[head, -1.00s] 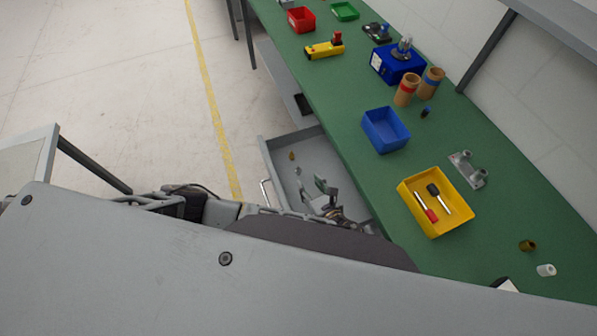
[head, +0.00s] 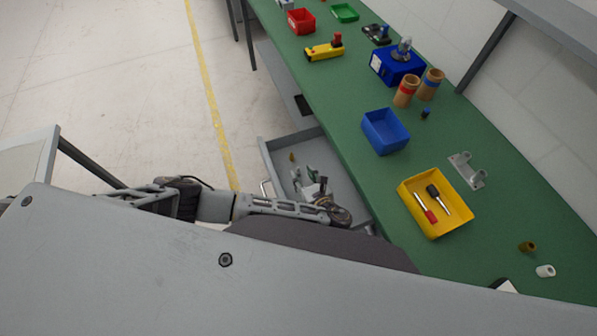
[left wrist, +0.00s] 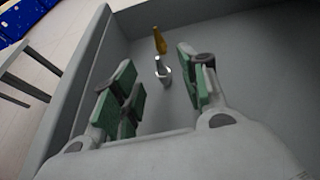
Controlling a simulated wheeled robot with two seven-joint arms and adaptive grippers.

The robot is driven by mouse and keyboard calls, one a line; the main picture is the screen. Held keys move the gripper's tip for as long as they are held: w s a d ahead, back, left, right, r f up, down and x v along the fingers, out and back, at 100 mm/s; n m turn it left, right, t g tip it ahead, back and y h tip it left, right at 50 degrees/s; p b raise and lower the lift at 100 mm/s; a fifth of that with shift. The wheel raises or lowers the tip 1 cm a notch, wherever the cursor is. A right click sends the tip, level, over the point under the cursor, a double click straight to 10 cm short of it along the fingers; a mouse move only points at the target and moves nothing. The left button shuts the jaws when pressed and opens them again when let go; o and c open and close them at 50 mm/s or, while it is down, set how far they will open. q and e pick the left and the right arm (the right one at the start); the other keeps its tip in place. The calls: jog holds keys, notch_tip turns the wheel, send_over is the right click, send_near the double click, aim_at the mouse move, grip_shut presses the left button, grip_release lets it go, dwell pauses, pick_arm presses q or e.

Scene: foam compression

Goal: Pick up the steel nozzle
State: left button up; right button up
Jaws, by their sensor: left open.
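The steel nozzle (left wrist: 162,70) is a small silvery piece on the floor of the open grey drawer (left wrist: 240,50). In the left wrist view it shows between the two green-padded fingers of my left gripper (left wrist: 157,80), near their tips. The fingers are open and spread to either side of it, with nothing held. How far the fingertips are above the drawer floor is hard to tell. In the head view my left gripper (head: 306,180) reaches down into the drawer. My right gripper is not in view.
A brass nozzle (left wrist: 159,40) lies just beyond the steel one, also in the head view (head: 291,157). Drawer walls stand close around. The green bench (head: 345,130) beside it carries a yellow tray (head: 409,208), a blue bin (head: 385,145) and cardboard tubes (head: 405,91).

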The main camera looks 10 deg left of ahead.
aim_at(299, 170)
pick_arm(q)
jog(key=shift+x, duration=2.35)
jog(key=shift+c, duration=0.3)
grip_shut()
